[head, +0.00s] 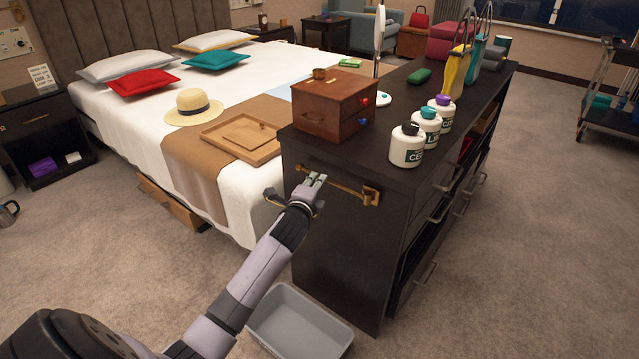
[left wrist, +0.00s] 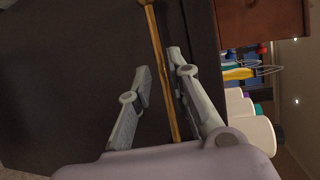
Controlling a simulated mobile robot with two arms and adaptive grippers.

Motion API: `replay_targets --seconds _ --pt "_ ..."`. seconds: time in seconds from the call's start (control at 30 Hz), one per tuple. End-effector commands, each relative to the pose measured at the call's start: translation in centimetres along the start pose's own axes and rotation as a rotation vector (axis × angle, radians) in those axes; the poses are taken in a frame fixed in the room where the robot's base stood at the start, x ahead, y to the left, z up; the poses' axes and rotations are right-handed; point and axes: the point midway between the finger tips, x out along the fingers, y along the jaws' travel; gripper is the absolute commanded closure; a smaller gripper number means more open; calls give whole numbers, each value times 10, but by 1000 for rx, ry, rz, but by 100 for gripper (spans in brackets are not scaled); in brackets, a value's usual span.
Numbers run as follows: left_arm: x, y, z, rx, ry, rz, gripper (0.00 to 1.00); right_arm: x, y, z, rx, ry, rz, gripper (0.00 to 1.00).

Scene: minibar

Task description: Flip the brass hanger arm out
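The brass hanger arm (head: 345,188) is a thin rod on the dark end panel of the cabinet (head: 340,240). Its brass bracket (head: 372,196) is at the right, near the panel's edge, and its other end is at the upper left. It appears to lie along the panel. My left gripper (head: 317,181) is at the rod's left part. In the left wrist view my left gripper (left wrist: 159,62) is open, and the rod (left wrist: 158,45) runs between its fingers, nearer the right finger. I cannot tell whether a finger touches it. My right gripper is not in view.
A wooden drawer box (head: 325,105) and white bottles (head: 407,147) stand on the cabinet top. A grey bin (head: 300,325) is on the floor below the panel. The bed (head: 240,190) is close on the left.

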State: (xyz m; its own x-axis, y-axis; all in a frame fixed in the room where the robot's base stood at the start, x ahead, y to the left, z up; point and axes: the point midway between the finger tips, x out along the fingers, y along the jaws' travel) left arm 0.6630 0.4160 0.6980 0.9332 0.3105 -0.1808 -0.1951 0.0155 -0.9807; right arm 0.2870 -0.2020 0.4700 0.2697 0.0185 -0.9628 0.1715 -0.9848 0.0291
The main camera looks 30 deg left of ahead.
Motion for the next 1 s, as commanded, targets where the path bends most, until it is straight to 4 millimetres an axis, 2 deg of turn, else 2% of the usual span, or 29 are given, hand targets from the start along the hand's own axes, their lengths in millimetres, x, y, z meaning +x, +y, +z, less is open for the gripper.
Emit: replay_targets --seconds 0.1,0.23,0.63,0.9,1.0 --pt "19 1 0 -1 -1 0 82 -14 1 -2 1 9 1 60" --pt "30 0 0 -1 0 -1 82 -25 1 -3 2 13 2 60" --pt "36 0 0 0 0 0 82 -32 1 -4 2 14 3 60" --pt "36 0 0 0 0 0 100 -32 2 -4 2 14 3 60" --pt "36 0 0 0 0 1 100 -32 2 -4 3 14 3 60"
